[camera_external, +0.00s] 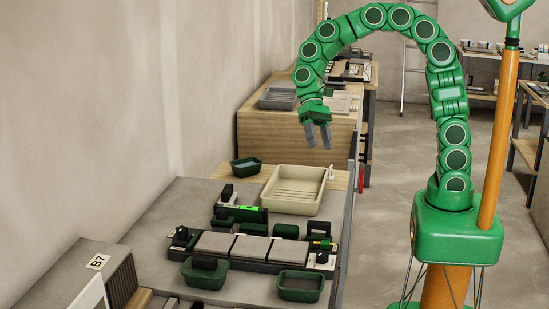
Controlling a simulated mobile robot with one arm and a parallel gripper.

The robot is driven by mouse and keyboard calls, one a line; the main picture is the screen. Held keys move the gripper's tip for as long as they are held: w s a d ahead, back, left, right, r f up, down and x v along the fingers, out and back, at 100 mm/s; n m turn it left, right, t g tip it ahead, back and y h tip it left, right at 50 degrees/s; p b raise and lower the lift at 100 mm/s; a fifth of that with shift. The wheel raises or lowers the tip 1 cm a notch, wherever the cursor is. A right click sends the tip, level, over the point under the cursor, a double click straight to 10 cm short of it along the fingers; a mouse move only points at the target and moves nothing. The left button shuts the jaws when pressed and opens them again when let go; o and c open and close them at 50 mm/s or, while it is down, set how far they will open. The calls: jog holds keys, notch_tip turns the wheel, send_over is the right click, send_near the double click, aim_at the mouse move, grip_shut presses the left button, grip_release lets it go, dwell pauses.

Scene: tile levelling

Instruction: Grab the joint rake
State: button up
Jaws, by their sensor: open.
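My gripper (319,140) hangs from the arched green arm, its two grey fingers pointing down and apart. It is open with nothing between the fingers. It is in the air, above and behind the cream tray in the picture, clear of the grey worktable (152,240). I cannot pick out the joint rake with certainty; several small dark tools and holders on the table are too small to tell apart. Three grey tiles (251,248) lie in a row on a dark rail.
A cream tray (288,208) sits at the table's back right, with a green bin (245,168) to its left. Another green bin (300,294) stands front right. A bright green level (248,209) lies behind the tiles. A wooden bench (285,135) stands beyond.

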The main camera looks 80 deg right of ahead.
jog(key=w+f+m+y, duration=0.2)
jog(key=w+f+m, duration=0.1)
jog(key=w, duration=0.5)
jog(key=w+f+m+y, duration=0.2)
jog(key=w+f, duration=0.1)
jog(key=w, duration=0.5)
jog(key=m+t+y, duration=0.2)
jog(key=m+t, duration=0.1)
jog(key=m, duration=0.2)
send_near(228, 187)
jog(key=x, duration=0.3)
jog(key=shift+s+d+f, duration=0.1)
jog(key=shift+s+f, duration=0.05)
jog(key=shift+f, duration=0.15)
jog(key=shift+r+x, duration=0.1)
jog(key=shift+x, duration=1.85)
jog(key=shift+r+x, duration=0.15)
jog(key=shift+x, duration=1.75)
jog(key=shift+w, duration=0.2)
jog(key=shift+c, duration=0.3)
grip_shut()
